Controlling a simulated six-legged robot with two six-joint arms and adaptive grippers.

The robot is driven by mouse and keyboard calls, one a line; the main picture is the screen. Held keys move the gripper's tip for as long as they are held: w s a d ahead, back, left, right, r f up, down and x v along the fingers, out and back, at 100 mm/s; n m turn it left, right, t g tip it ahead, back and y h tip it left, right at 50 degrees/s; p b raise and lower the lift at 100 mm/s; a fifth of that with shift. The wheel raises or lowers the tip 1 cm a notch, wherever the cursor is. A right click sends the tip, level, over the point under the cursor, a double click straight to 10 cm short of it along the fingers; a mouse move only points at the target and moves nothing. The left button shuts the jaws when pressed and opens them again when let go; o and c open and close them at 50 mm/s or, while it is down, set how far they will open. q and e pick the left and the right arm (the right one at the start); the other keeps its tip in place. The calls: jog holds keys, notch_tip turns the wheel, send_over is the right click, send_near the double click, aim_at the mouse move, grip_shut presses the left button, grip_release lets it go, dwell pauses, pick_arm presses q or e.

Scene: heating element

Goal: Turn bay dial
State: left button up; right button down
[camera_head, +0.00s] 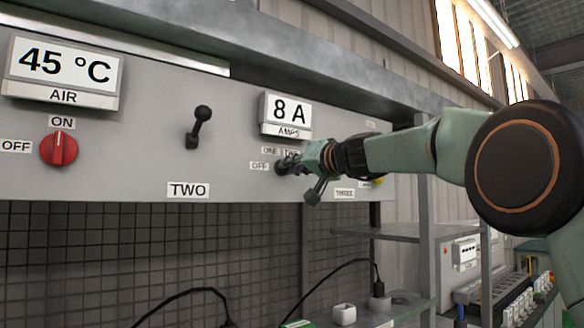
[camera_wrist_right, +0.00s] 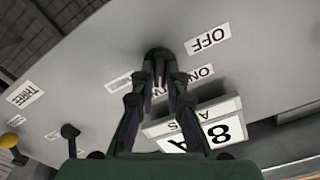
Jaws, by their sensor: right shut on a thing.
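The dark bay dial (camera_head: 281,167) is on the grey panel below the "8 A" AMPS display (camera_head: 286,112), beside labels OFF, ONE and one partly hidden. My right gripper (camera_head: 290,164) comes in from the right and is shut on the dial. In the right wrist view the dark dial (camera_wrist_right: 158,54) is between the tips of the right gripper (camera_wrist_right: 159,78), and the OFF label (camera_wrist_right: 207,40) is to its right. The gripper hides most of the dial, so its exact setting cannot be told. My left gripper is not in view.
A red knob (camera_head: 59,149) with ON and OFF labels is under the "45 °C" AIR display (camera_head: 64,68). A black lever (camera_head: 198,127) stands above the TWO label. Wire mesh (camera_head: 100,255) and shelves (camera_head: 385,232) are below the panel.

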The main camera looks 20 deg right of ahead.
jog(key=shift+s+d+r, duration=0.1)
jog(key=shift+r, duration=0.35)
jog(key=c, duration=1.6)
grip_release()
jog(key=shift+c, duration=0.2)
jog(key=shift+o, duration=1.4)
jog(key=shift+f, duration=0.3)
jog(key=v, duration=0.7)
jog(key=shift+s, duration=0.15)
jog(key=shift+r, duration=0.1)
